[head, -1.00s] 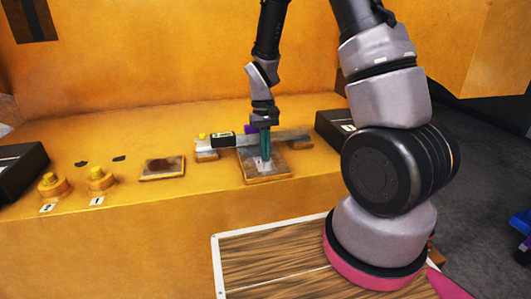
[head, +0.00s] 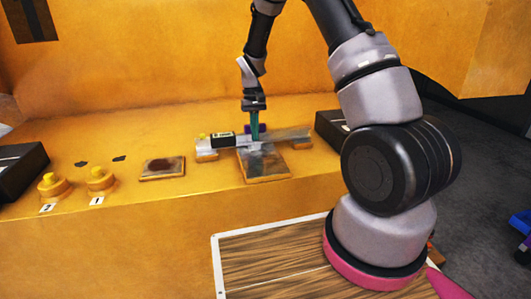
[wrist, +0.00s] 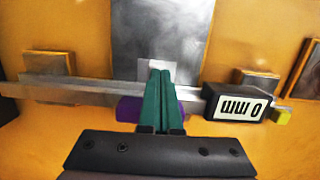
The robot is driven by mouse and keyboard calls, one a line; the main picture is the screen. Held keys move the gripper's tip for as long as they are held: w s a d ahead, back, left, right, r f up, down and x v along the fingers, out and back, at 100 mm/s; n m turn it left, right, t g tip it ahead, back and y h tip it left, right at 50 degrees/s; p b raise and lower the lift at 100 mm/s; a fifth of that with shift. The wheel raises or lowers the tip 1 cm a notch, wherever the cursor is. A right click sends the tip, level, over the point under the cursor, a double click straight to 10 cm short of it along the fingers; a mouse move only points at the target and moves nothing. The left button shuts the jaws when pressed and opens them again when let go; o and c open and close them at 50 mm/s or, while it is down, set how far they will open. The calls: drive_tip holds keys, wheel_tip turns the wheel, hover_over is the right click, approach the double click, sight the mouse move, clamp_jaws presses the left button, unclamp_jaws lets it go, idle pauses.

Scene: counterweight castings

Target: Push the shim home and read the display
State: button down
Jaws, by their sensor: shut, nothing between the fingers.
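My gripper (head: 255,139) is shut and empty, its green fingers pointing down at the straight metal bar (head: 291,134). In the wrist view, the fingertips (wrist: 159,74) overlap a small pale piece, apparently the shim (wrist: 145,66), at the near edge of the grey metal plate (wrist: 165,30). The fingers hide part of this piece, so I cannot tell how far under the bar it reaches. A purple block (wrist: 130,109) sits behind the fingers. The black display (wrist: 238,103) on the bar appears upside down in the wrist view and reads 0 mm.
Two yellow buttons (head: 101,181) labelled 1 and 2 stand to the left. A smaller dark-topped pad (head: 162,168) lies left of the plate. Black boxes stand at the far left (head: 18,170) and right of the bar (head: 331,128). The ledge in front is clear.

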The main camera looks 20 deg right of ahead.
drive_tip(key=shift+w+f, duration=0.25)
drive_tip(key=shift+f, duration=0.05)
